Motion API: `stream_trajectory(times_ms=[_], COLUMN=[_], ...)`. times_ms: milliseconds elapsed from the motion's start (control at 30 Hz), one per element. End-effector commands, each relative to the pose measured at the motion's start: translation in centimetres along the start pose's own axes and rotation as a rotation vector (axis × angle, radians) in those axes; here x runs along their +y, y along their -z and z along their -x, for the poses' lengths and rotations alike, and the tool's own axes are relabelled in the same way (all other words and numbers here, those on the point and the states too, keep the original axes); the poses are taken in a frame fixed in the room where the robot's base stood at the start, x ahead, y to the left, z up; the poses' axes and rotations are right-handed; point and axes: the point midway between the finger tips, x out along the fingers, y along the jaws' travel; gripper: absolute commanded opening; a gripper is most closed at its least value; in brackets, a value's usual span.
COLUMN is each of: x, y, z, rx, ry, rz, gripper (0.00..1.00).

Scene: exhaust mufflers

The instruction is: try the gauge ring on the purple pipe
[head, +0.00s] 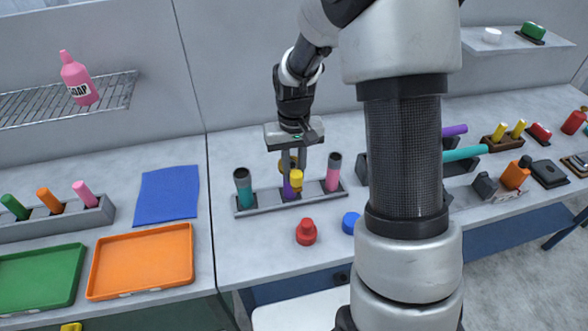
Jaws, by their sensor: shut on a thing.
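The purple pipe (289,188) stands upright in a grey rack (263,205), between a teal pipe (243,188) and a pink pipe (333,174), both with dark upper ends. My gripper (294,172) points down over the purple pipe and is shut on the gauge ring (296,178), whose yellow part shows at the fingertips. A brass-coloured rounded part shows behind the fingers. The fingers and the yellow part hide the purple pipe's top. I cannot tell whether the ring is around the pipe or only above or beside it.
A red knobbed piece (306,232) and a blue piece (350,222) lie in front of the rack. An orange tray (140,262), a green tray (42,277) and a blue mat (166,195) are at left. My arm hides part of the bench at right.

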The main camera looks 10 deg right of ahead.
Motion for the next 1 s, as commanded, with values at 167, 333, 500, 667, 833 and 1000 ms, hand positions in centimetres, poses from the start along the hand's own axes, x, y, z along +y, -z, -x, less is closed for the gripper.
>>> stream_trajectory(times_ms=[167,333,500,667,833,1000], x=[0.0,0.0,0.0,0.0,0.0,0.0], y=[0.0,0.0,0.0,0.0,0.0,0.0], z=[-0.4,-0.8,-1.1,-1.4,-1.8,-1.9], rx=[0.0,0.0,0.0,0.0,0.0,0.0], ry=[0.0,0.0,0.0,0.0,0.0,0.0], rz=[0.0,0.0,0.0,0.0,0.0,0.0], gripper=[0.0,0.0,0.0,0.0,0.0,0.0])
